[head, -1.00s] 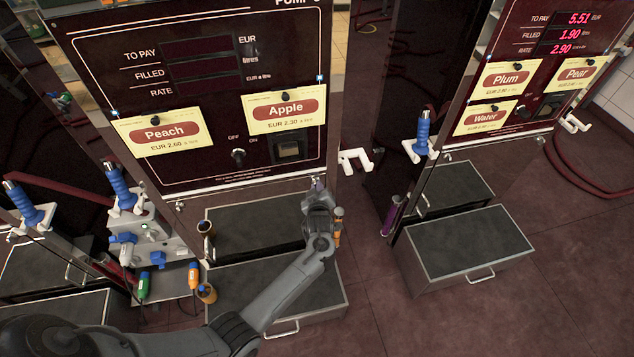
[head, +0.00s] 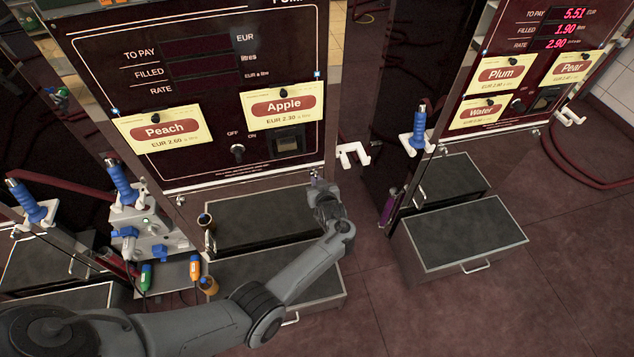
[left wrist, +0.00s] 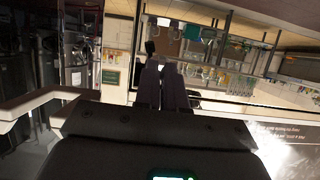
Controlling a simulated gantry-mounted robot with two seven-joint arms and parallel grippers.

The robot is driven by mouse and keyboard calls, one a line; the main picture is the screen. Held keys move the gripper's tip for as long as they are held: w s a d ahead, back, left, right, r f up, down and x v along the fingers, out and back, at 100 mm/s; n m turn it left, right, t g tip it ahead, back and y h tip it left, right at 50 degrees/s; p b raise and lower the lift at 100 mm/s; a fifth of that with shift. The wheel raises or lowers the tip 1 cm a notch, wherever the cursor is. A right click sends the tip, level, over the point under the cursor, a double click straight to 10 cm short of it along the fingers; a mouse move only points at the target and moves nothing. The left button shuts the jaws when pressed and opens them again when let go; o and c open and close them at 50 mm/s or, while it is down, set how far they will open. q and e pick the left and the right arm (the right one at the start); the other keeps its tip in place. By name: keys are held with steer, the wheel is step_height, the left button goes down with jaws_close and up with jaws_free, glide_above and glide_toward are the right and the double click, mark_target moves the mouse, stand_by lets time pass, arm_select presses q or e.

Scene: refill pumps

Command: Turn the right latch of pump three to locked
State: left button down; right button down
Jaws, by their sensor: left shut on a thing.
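Pump three (head: 235,165) is the dark panel with the Peach and Apple cards; its display is dark and its title is cut off at the top. Its left latch (head: 180,200) is a small light piece at the panel's lower left edge. My left gripper (head: 316,180) is at the lower right corner of the panel, shut on the right latch, which its fingers mostly hide. In the left wrist view the fingers (left wrist: 167,75) are close together, with a small dark piece at their tips. The latch's turn angle cannot be told. My right gripper is not in view.
A white hook (head: 354,155) sticks out just right of the gripper. A grey-topped step (head: 250,222) lies below the panel under my arm. The neighbouring pump (head: 500,75) is at the right, with floor between.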

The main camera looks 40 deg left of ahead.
arm_select(q)
steer(key=c, duration=1.2)
jaws_free()
